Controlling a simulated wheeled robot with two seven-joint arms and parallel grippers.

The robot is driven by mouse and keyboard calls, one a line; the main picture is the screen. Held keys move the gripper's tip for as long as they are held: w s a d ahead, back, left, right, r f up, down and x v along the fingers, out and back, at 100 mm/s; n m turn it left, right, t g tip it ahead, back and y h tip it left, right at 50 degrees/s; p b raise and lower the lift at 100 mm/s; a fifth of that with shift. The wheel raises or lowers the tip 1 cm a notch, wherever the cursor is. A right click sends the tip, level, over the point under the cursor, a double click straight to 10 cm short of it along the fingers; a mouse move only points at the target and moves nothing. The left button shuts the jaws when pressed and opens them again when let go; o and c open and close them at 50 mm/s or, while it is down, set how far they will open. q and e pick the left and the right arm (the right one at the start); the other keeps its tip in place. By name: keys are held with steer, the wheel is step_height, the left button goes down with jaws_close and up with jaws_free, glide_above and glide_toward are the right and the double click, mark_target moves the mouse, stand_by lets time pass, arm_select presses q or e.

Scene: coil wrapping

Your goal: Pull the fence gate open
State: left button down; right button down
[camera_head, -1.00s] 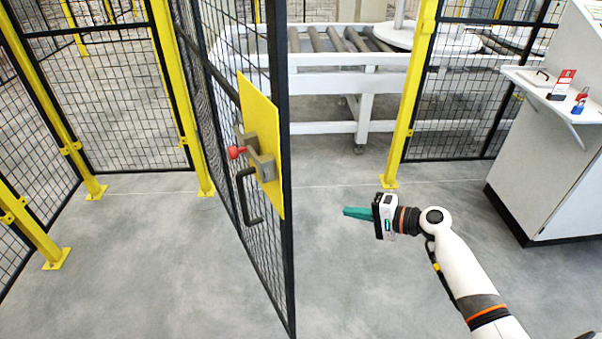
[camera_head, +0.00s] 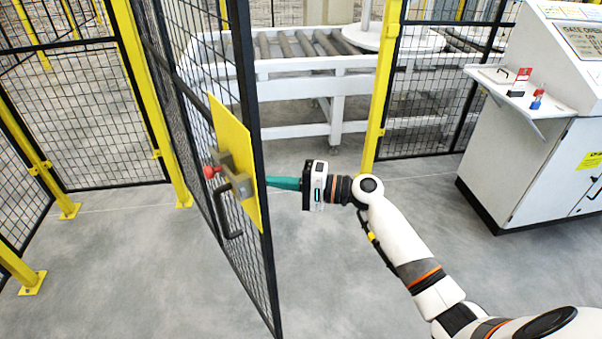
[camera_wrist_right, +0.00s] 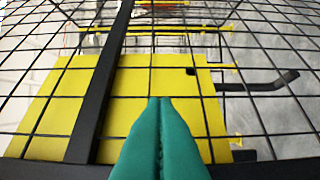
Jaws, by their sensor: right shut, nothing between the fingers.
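The fence gate (camera_head: 256,150) is a black-framed mesh panel standing swung open toward me. A yellow plate (camera_head: 229,138) on it carries a grey latch with a red knob (camera_head: 210,172) and a black handle (camera_head: 228,222). My right gripper (camera_head: 271,182) has green fingers, shut and empty, at the gate's free edge on the right side. In the right wrist view the shut fingers (camera_wrist_right: 160,110) point at the mesh and the yellow plate (camera_wrist_right: 70,100), with the black handle (camera_wrist_right: 262,84) beyond the mesh. Whether the fingertips touch the gate is unclear. My left gripper is out of view.
Behind the opening stands a white roller conveyor (camera_head: 330,85). A yellow post (camera_head: 382,90) bounds the opening on the right. A white control cabinet (camera_head: 520,150) with a small shelf holding padlocks stands at right. Grey floor is clear in front.

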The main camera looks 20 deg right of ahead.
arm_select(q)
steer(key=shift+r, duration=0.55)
arm_select(e)
steer(key=shift+s+a, duration=0.25)
steer(key=shift+a, duration=0.8)
